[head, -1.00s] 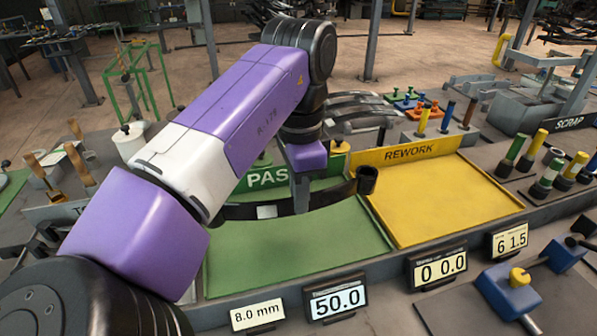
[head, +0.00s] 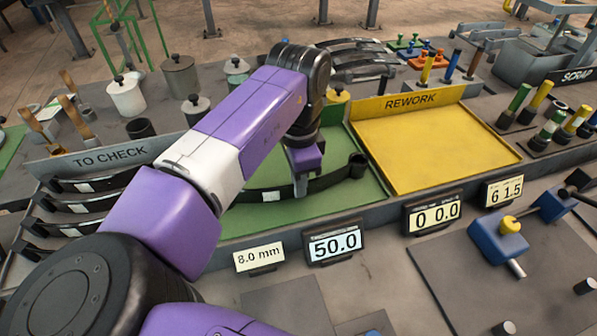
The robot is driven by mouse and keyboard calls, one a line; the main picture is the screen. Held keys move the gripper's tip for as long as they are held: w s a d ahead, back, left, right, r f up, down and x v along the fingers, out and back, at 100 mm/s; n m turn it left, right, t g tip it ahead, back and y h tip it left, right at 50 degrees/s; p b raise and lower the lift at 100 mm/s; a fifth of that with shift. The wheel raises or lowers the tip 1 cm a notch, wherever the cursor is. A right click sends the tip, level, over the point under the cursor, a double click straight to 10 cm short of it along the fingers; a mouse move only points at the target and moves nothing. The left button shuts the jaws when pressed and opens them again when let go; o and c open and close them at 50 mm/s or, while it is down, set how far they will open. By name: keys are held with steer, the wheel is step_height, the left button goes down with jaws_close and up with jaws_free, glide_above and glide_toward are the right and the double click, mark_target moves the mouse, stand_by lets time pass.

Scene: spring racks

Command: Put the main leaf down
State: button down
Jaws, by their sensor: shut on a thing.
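The main leaf (head: 325,184) is a long, dark, curved steel strip with a rolled eye at its right end and a pale label near its left part. It is low over the green tray (head: 345,213), lying lengthwise across it. I cannot tell whether it touches the tray floor. My gripper (head: 300,186) points down and is shut on the leaf near its middle. My arm hides the leaf's left end and most of the tray's sign.
The empty yellow REWORK tray (head: 435,150) is just right of the green tray. The TO CHECK rack (head: 75,190) at left holds several dark leaves. Displays (head: 335,246) line the front edge. Lidded pots (head: 127,97) and more leaves (head: 355,60) stand behind.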

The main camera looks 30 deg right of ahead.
stand_by(0.3)
steer(key=c, duration=1.6)
jaws_free()
steer(key=shift+o, duration=0.2)
step_height(320, 180, up, 12)
steer(key=b, duration=0.1)
